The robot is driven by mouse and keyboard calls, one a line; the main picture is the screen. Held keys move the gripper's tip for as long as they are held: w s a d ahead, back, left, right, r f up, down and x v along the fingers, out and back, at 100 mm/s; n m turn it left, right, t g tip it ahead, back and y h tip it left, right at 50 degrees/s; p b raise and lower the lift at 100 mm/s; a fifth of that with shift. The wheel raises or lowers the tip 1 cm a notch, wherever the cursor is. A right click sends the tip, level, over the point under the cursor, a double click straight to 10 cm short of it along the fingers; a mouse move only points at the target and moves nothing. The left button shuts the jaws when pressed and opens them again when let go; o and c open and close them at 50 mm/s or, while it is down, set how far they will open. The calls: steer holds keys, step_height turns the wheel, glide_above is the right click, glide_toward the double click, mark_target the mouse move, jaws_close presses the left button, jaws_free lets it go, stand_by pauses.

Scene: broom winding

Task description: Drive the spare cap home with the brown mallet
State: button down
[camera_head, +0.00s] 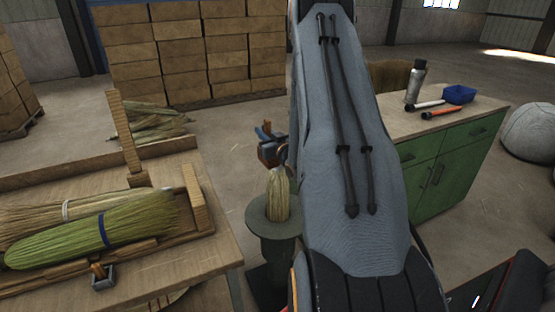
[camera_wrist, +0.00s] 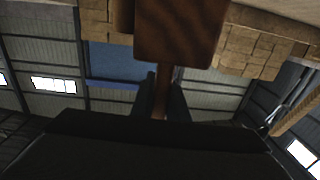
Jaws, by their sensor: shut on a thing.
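In the wrist view the brown mallet (camera_wrist: 181,32) fills the top middle, its block head beyond the fingertips. Its thin handle runs down between the two dark fingers of my gripper (camera_wrist: 162,100), which are shut on it. The bundle stands upright on a dark round stand (camera_head: 259,225). I cannot make out the spare cap.
The wooden bench (camera_head: 170,275) at left carries a green broom (camera_head: 80,240) with a blue band. Stacked boxes (camera_head: 190,50) stand behind.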

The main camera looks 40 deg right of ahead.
mark_target(265, 120)
steer(key=shift+s+a+f, duration=0.1)
steer(key=shift+s+f, duration=0.1)
steer(key=shift+f, duration=0.25)
step_height(265, 120, up, 7)
steer(key=p, duration=0.3)
steer(key=shift+w+f, duration=0.15)
steer(key=shift+f, duration=0.05)
steer(key=shift+f, duration=0.1)
